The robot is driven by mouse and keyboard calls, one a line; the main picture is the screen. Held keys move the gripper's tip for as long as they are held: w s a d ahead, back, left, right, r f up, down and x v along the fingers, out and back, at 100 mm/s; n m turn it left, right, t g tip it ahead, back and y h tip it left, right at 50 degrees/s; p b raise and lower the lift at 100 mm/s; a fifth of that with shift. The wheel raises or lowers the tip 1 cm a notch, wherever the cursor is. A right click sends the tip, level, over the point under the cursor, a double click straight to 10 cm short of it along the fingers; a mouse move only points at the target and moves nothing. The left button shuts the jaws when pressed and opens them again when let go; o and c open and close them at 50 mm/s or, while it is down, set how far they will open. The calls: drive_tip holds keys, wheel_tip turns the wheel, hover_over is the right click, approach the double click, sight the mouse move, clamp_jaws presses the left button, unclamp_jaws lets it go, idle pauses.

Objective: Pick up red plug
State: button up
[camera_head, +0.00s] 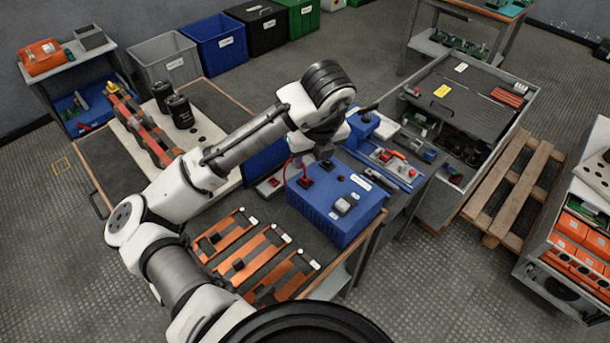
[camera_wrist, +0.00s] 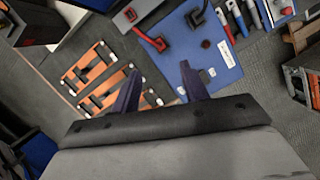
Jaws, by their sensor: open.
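The red plug (camera_head: 304,182) sits at the left edge of the top of the blue box (camera_head: 325,212), with a thin red cable looping from it. In the wrist view the red plug (camera_wrist: 158,44) is at the left edge of the blue box (camera_wrist: 205,62), just beyond the fingertips. My gripper (camera_wrist: 159,68) is open and empty, with its two dark fingers spread and pointing toward the box and plug. In the head view my wrist is above the box's back edge and the fingers are mostly hidden.
Orange copper bars (camera_head: 250,250) lie on the bench left of the box. A black plug (camera_wrist: 195,17) and a small grey unit (camera_wrist: 135,12) are near the red plug. Tools (camera_head: 390,162) lie on the right. A grey cabinet (camera_head: 465,90) stands farther back.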

hover_over(305, 174)
drive_tip(key=s+d, duration=0.1)
drive_tip(key=s, duration=0.1)
drive_tip(key=x, duration=0.4)
drive_tip(key=shift+s+d+f, duration=0.2)
drive_tip(key=shift+s, duration=0.2)
drive_tip(key=shift+w+p+x, duration=0.15)
drive_tip(key=shift+p+x, duration=0.2)
drive_tip(key=shift+x, duration=1)
drive_tip(key=shift+w+p+x, duration=0.1)
drive_tip(key=shift+p+x, duration=0.2)
drive_tip(key=shift+x, duration=1.1)
drive_tip(key=shift+a+r, duration=0.1)
drive_tip(key=shift+r, duration=0.05)
drive_tip(key=shift+c, duration=0.3)
clamp_jaws()
